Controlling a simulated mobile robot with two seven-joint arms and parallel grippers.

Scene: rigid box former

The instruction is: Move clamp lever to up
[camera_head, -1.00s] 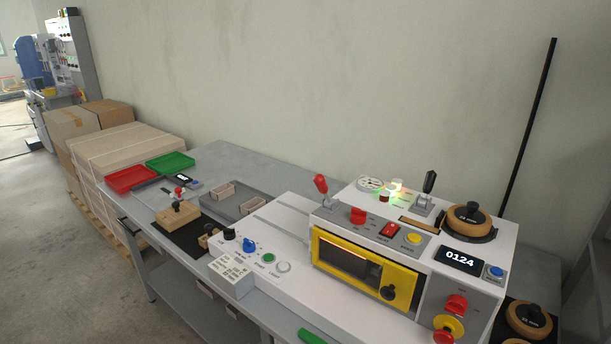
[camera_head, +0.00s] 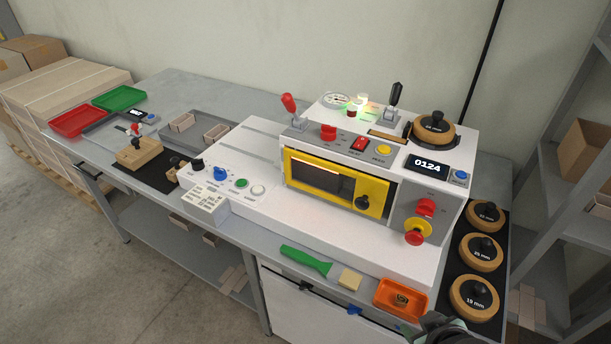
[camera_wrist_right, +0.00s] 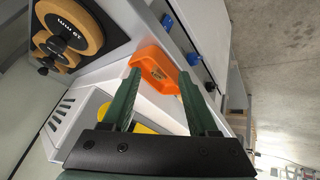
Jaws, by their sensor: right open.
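The white box-former machine (camera_head: 247,152) stands on the grey bench. It has two levers on top: a red-handled lever (camera_head: 289,103) at its left, leaning left, and a black-handled lever (camera_head: 396,94) at the back right, standing nearly upright. I cannot read which one is the clamp lever. My right gripper shows only partly at the bottom edge of the head view, below the machine's front right and far from both levers. In the right wrist view its two green fingers (camera_wrist_right: 160,92) are apart with nothing held between them. My left gripper is not in view.
An orange tray (camera_head: 418,308) with a small part lies in front of the machine, beside my right gripper. A green-handled tool (camera_head: 304,260) lies to its left. Round wooden formers (camera_head: 480,252) stand on the right. Red (camera_head: 75,123) and green (camera_head: 119,98) trays sit far left.

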